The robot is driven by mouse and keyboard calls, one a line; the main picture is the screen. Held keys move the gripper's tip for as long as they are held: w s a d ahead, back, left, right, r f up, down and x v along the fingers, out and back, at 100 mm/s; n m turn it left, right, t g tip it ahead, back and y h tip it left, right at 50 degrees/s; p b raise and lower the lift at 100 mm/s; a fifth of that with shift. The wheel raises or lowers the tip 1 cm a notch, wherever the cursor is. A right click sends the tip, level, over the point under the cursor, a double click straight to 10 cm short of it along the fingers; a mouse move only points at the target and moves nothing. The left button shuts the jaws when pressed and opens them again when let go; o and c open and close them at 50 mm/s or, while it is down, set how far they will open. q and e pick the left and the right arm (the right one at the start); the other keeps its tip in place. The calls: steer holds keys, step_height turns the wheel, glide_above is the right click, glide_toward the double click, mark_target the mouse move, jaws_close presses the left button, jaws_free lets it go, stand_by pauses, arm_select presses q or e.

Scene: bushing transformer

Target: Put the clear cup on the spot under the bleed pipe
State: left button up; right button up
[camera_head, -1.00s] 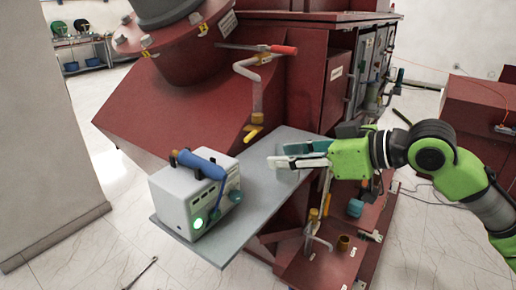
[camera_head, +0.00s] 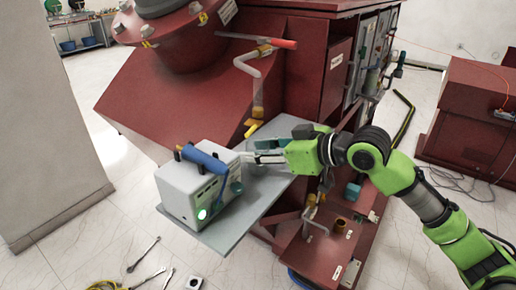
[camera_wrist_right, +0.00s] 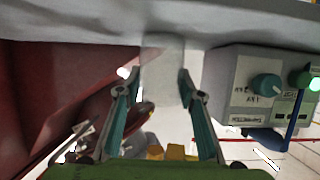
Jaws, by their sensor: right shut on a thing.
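My right gripper (camera_head: 252,152) is over the grey shelf (camera_head: 214,240), its fingers pointing left close to the white box. In the right wrist view a pale, see-through cup (camera_wrist_right: 163,72) sits between the two fingertips, which are shut on it. I can hardly make out the cup in the head view. A bent pale pipe (camera_head: 245,66) with a red-handled valve (camera_head: 271,41) comes off the red transformer. Its lower end, with a yellow lever (camera_head: 252,128), hangs over the back of the shelf, behind the gripper. My left gripper is not in view.
The white box (camera_head: 185,198) with a blue handle (camera_head: 205,158) takes up the shelf's left end, close to my fingers. The red transformer wall (camera_head: 170,98) rises behind. Pipes and fittings (camera_head: 313,222) stand below on the right. Tools (camera_head: 143,255) lie on the floor.

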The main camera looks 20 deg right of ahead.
steer(key=o, duration=1.1)
steer(key=b+v, duration=0.5)
steer(key=v, duration=0.7)
steer(key=shift+b, duration=0.4)
